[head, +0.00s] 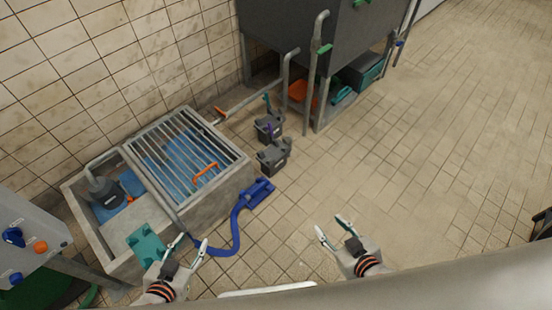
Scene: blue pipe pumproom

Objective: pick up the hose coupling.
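A blue hose (236,232) lies curved on the tiled floor beside the basin. A blue fitting (259,191) is at its far end, and its near end runs behind my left gripper. I cannot tell for certain whether this fitting is the hose coupling. A teal blocky part (146,246) sits at the basin's near edge, just left of my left gripper. My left gripper (192,242) is open and shows nothing between its fingers. My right gripper (331,225) is open and empty over the floor, to the right of the hose.
A concrete basin (222,195) with a metal grate (175,150) stands at the left. Two dark pump-like units (272,157) stand beside it. A control panel (30,240) is at far left, a large grey tank (290,35) behind.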

